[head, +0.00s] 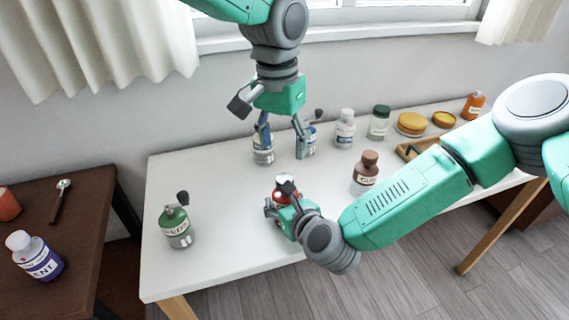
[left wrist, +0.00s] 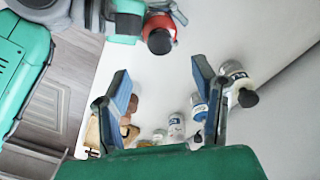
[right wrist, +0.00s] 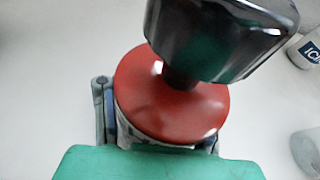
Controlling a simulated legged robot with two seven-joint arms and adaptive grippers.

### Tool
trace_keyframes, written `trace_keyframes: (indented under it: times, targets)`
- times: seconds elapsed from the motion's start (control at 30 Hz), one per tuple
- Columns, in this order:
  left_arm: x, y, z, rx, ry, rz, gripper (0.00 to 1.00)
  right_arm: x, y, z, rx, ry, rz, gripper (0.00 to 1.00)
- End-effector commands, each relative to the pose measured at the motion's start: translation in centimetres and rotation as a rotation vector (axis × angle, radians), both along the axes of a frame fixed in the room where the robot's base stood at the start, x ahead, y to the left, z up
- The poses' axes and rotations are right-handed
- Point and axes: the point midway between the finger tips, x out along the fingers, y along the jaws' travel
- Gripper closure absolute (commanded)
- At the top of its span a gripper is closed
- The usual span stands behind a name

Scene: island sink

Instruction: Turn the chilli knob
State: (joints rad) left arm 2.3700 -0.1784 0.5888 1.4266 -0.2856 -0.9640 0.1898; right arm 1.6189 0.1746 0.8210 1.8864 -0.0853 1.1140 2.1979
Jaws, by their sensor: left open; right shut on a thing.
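The red-topped jar (head: 284,194), whose label is hidden, stands on the white table near its front edge. My right gripper (head: 279,207) is shut around its body from the front. In the right wrist view the jar's red lid (right wrist: 150,105) fills the middle, with a large dark knob (right wrist: 220,35) on top. My left gripper (head: 281,152) points down, open and empty, behind the red jar. In the left wrist view the red jar (left wrist: 160,24) with its knob is at the top, outside the open left fingers (left wrist: 160,95).
Two knobbed jars (head: 263,148) stand behind my left fingers. A green-topped knobbed jar (head: 175,228) stands at the table's left. A brown-topped bottle (head: 366,172) is right of the red jar. Several jars line the back. A dark side table (head: 85,225) is at left.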

Motion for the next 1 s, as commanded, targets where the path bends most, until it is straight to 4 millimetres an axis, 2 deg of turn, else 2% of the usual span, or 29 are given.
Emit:
trace_keyframes:
  times: [0.1,0.23,0.87,0.9,0.97,1.0]
  targets:
    - [0.1,0.1,1.8,0.0,-0.002,-0.001,0.47,0.0,0.0,-0.1,-0.001,0.002,0.0,0.96]
    - [0.1,0.1,2.7,0.0,0.001,0.0,0.47,0.0,0.0,-0.1,-0.001,0.002,0.0,0.96]
    - [0.1,0.1,2.9,0.0,0.001,0.0,0.47,0.0,0.0,-0.1,-0.001,0.002,0.0,0.96]
    - [0.1,0.1,2.9,0.0,0.001,0.0,0.47,0.0,0.0,-0.1,-0.001,0.002,0.0,0.5]
    - [0.1,0.1,2.9,0.0,0.001,0.0,0.47,0.0,0.0,-0.1,0.0,0.001,0.0,0.31]
    - [0.1,0.1,2.9,0.0,0.001,0.0,0.47,0.0,0.0,-0.1,0.0,0.001,0.0,0.31]
